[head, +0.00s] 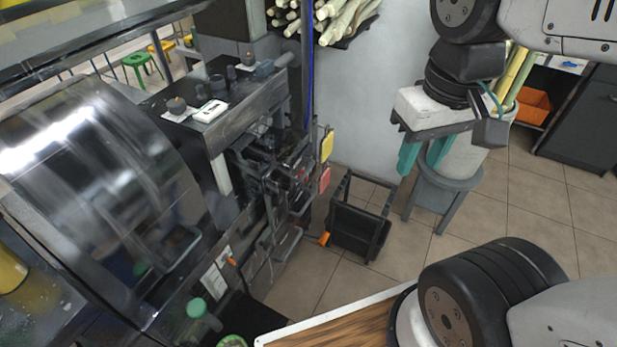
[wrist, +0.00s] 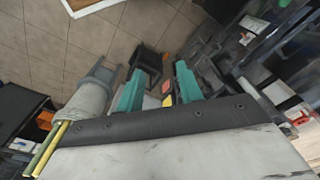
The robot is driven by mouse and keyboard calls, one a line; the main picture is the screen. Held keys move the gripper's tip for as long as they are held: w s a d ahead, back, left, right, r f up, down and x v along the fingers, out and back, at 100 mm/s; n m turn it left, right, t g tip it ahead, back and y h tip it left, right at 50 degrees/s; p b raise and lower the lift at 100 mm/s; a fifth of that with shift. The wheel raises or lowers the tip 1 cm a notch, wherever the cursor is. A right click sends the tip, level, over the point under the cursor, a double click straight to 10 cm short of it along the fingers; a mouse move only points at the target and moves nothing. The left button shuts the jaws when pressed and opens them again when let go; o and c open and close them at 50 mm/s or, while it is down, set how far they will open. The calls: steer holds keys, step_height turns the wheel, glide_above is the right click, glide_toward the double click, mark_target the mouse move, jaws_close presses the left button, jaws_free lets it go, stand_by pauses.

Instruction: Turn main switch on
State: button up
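The sugarcane press (head: 105,165) is a large metal machine on the left in the head view. Its top shelf (head: 235,105) carries dark knobs and a small white box or card (head: 210,111). A small orange part (head: 232,262) shows low on its side by white labels. I cannot tell which part is the main switch. My gripper (head: 422,158) has two teal fingers, apart and empty, in the air to the right of the press. In the wrist view my gripper (wrist: 158,92) is also open, with the press off to the right.
Yellow (head: 327,146) and red (head: 324,180) plates stick out from the press. A black stool-like frame (head: 360,225) stands on the floor beside it. A grey stand (head: 440,190) is behind my gripper. Cane stalks (head: 330,20) lie at the top. Tiled floor (head: 520,215) is clear at right.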

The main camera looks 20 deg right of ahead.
steer(key=w+a+f+m+g+y, duration=0.1)
steer(key=w+a+f+m+y, duration=0.1)
steer(key=w+f+m+y, duration=0.95)
steer(key=w+a+f+m+g+y, duration=0.1)
steer(key=w+a+f+m+y, duration=0.2)
steer(key=w+f, duration=1)
steer(key=w+d+f+m+t, duration=0.3)
steer(key=f+m+t, duration=0.3)
steer(key=f, duration=0.4)
steer(key=w+d+f+m+t, duration=0.2)
steer(key=f+m+t, duration=0.35)
steer(key=f, duration=0.55)
steer(key=w+t, duration=0.1)
steer(key=w, duration=0.2)
steer(key=w+a+t+h, duration=0.1)
steer(key=w, duration=0.2)
steer(key=w+a+r+m+t+h, duration=0.1)
steer(key=w, duration=0.3)
steer(key=shift+w, duration=0.1)
steer(key=shift+c, duration=0.3)
